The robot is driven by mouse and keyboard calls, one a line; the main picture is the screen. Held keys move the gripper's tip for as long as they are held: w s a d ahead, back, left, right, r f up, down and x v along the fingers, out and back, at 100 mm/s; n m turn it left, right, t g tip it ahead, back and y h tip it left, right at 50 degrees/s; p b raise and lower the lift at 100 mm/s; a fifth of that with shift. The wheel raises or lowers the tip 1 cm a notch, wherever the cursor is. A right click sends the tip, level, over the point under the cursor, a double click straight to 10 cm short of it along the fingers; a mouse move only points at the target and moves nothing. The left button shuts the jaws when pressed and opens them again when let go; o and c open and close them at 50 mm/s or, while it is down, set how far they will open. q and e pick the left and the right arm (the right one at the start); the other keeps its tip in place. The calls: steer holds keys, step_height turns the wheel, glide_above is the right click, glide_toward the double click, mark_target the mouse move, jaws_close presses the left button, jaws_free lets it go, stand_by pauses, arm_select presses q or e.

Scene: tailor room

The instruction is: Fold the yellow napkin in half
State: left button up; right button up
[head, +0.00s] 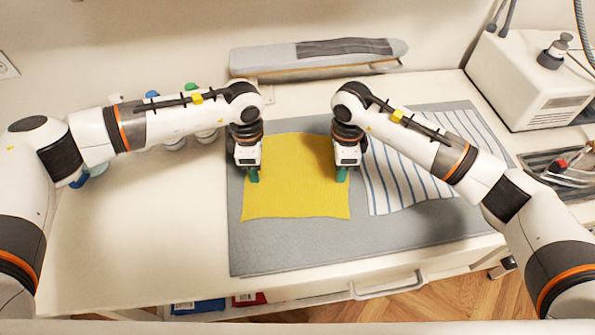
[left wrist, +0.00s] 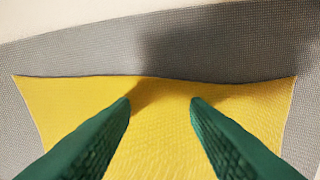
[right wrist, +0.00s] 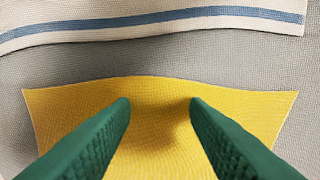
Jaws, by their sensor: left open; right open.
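The yellow napkin (head: 296,185) lies flat and unfolded on the grey mat (head: 290,254). It also shows in the left wrist view (left wrist: 160,120) and the right wrist view (right wrist: 160,110). My left gripper (head: 253,175) is over the napkin's left side, with its green fingers apart and nothing between them. My right gripper (head: 342,175) is over the napkin's right side, also open and empty. In both wrist views a napkin edge runs just beyond the fingertips. I cannot tell whether the fingertips touch the cloth. The arms hide the napkin's upper corners in the head view.
A blue-striped white cloth (head: 415,175) lies right of the napkin. An ironing board (head: 320,55) stands behind. A white machine (head: 520,90) is at the back right, and small bottles (head: 192,88) stand at the back left. The table's left part (head: 130,230) is clear.

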arm_select(q)
steer(key=shift+f, duration=0.15)
arm_select(e)
steer(key=shift+f, duration=0.15)
arm_select(q)
jaws_close()
arm_select(e)
jaws_close()
